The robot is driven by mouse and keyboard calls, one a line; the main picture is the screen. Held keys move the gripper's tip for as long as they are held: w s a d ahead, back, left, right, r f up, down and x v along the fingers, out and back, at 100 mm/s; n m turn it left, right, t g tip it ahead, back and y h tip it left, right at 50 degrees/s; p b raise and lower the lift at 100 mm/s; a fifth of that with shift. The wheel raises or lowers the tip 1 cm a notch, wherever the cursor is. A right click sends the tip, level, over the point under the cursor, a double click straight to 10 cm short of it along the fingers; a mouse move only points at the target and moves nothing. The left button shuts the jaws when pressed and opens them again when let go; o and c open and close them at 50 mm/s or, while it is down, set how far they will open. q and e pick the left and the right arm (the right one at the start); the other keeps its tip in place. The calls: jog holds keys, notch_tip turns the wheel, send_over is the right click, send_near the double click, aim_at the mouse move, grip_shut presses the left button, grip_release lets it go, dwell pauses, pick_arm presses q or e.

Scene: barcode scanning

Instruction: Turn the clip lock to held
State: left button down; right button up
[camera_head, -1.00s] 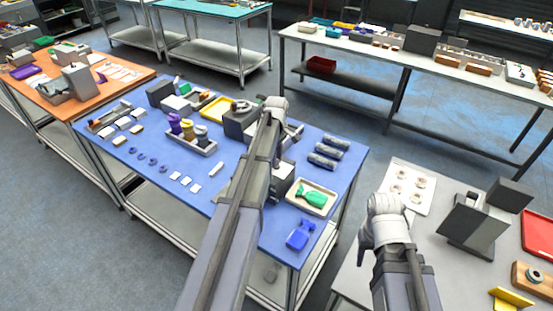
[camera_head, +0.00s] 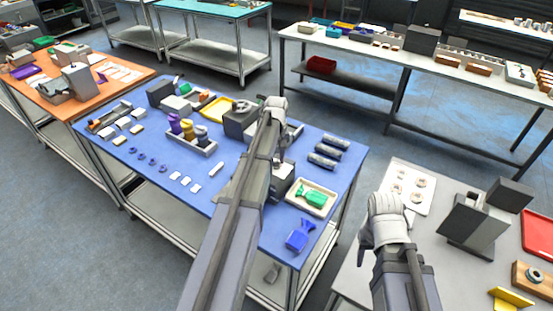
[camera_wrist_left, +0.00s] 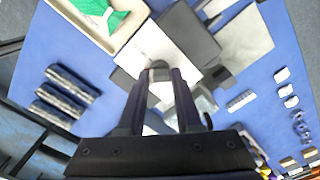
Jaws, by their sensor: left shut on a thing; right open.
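In the left wrist view, my left gripper (camera_wrist_left: 160,78) is shut on a small grey knob-like part, which I take to be the clip lock (camera_wrist_left: 160,66). It sits at the edge of a white-faced block (camera_wrist_left: 150,42) with dark grey parts beside it. The fingers hide most of the lock, so its setting cannot be read. In the head view, my left arm covers this spot, and only part of the fixture (camera_head: 284,182) shows on the blue table. My right arm is over the grey table, with its fingers out of sight.
A tray (camera_head: 322,208) with a green item and a blue item (camera_head: 300,235) lie near the fixture. Dark ribbed cylinders (camera_head: 325,152) lie behind the tray. A sorting rack (camera_head: 205,145) and small white pieces are to the left. The blue table's (camera_head: 225,195) front left is partly clear.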

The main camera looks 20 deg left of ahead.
aim_at(277, 161)
pick_arm(q)
jog(key=m, duration=0.5)
jog(key=shift+m, duration=2.4)
jog(key=c, duration=0.6)
grip_release()
notch_tip(277, 161, up, 8)
jog(key=p, duration=0.8)
jog(key=shift+f, duration=0.1)
